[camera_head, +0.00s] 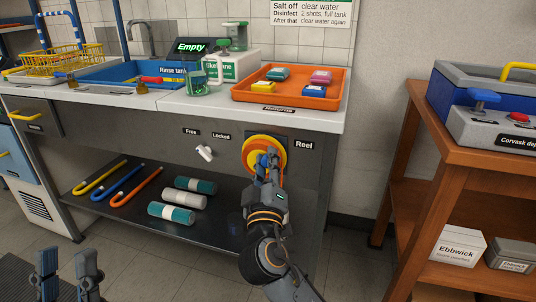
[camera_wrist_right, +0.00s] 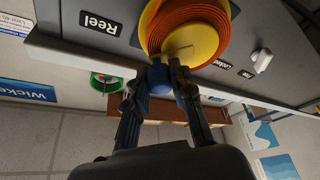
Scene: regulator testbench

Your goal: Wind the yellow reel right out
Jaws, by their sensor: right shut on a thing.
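The yellow reel (camera_head: 257,143), with orange hose wound around it, is mounted on the dark front panel of the bench beside the "Reel" label. In the right wrist view the yellow reel face (camera_wrist_right: 192,42) and the orange hose (camera_wrist_right: 222,10) are close ahead. My right gripper (camera_wrist_right: 168,72) is shut on the reel's blue knob (camera_wrist_right: 159,81); in the head view the gripper (camera_head: 268,165) partly covers the reel. A white lever (camera_head: 205,152) sits on the panel under "Free" and "Locked" labels; I cannot tell its setting. My left gripper (camera_head: 68,265) is open and empty at lower left.
Above the reel, an orange tray (camera_head: 325,103) holds several coloured blocks. A lower shelf (camera_head: 120,217) carries hooked tubes and cylinders. A wooden rack (camera_head: 410,130) stands at right. Floor in front of the bench is free around my left gripper.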

